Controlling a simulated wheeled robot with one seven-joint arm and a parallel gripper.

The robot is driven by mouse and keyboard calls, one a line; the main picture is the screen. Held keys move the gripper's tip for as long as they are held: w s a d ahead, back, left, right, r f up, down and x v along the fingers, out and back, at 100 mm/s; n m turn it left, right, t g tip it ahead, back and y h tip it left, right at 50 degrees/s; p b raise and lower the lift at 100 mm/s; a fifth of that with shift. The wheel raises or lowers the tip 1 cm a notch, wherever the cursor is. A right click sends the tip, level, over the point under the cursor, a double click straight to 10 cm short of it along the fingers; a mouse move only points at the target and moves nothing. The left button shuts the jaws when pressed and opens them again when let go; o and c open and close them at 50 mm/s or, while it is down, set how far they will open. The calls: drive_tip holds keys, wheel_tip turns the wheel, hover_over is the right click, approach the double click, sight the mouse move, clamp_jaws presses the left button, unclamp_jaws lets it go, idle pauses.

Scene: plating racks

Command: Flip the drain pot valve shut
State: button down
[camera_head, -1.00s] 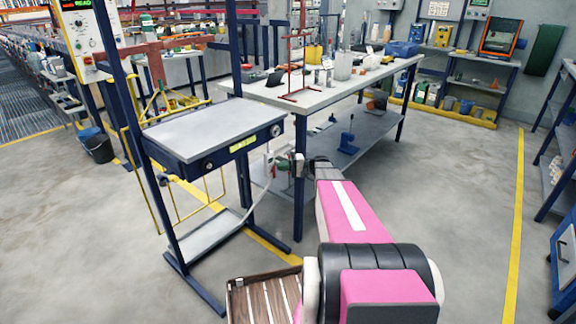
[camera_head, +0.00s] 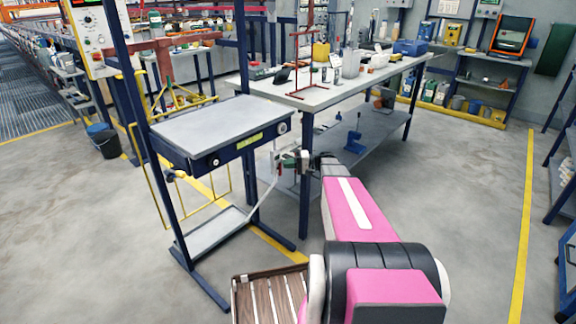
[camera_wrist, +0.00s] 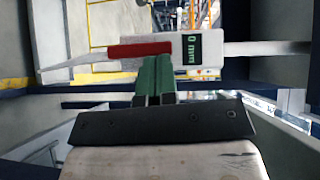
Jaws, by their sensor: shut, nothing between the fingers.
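In the wrist view a pale grey body with a dark "0 mm" display (camera_wrist: 191,50) lies across the picture. A red bar (camera_wrist: 138,50), which looks like the valve lever, runs along its left part. My gripper's green fingers (camera_wrist: 154,72) are closed together just below the red bar's right end. I cannot tell whether they touch it. In the head view my gripper (camera_head: 290,162) is beside the right corner of the grey-topped stand (camera_head: 225,122). A pale hose (camera_head: 262,201) hangs below that corner. The valve is too small there to make out.
A long workbench (camera_head: 318,97) with a red rack (camera_head: 311,60) and several containers stands just behind my gripper. A blue clamp-like tool (camera_head: 353,140) is on its lower shelf. The stand has a low shelf (camera_head: 213,233). The floor to the right is clear.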

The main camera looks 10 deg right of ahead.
drive_tip(key=shift+s+a+r+n+h, duration=0.15)
drive_tip(key=shift+r+n+h, duration=0.05)
drive_tip(key=shift+n+h, duration=0.3)
drive_tip(key=shift+s+a+r+n+t+h, duration=0.25)
drive_tip(key=shift+n+h, duration=0.3)
drive_tip(key=shift+h, duration=0.2)
drive_tip(key=shift+s+a+r+n+t+h, duration=0.1)
drive_tip(key=shift+a+n+t+h, duration=0.15)
drive_tip(key=shift+n+h, duration=0.45)
drive_tip(key=shift+s+a+r+n+t+h, duration=0.25)
drive_tip(key=shift+n+h, duration=0.2)
drive_tip(key=shift+h, duration=0.4)
drive_tip(key=shift+s+a+n+t+h, duration=0.25)
drive_tip(key=shift+n+h, duration=0.2)
drive_tip(key=shift+h, duration=0.3)
drive_tip(key=shift+s+a+n+t+h, duration=0.15)
drive_tip(key=shift+a+n+t+h, duration=0.25)
drive_tip(key=shift+h, duration=0.35)
drive_tip(key=shift+s+f+n+h, duration=0.1)
drive_tip(key=shift+n+h, duration=0.15)
drive_tip(key=shift+h, duration=0.05)
drive_tip(key=shift+s+a+f+n+t+h, duration=0.2)
drive_tip(key=shift+a+n+t+h, duration=0.15)
drive_tip(key=shift+n+t+h, duration=0.4)
drive_tip(key=shift+r, duration=0.1)
drive_tip(key=shift+r, duration=0.75)
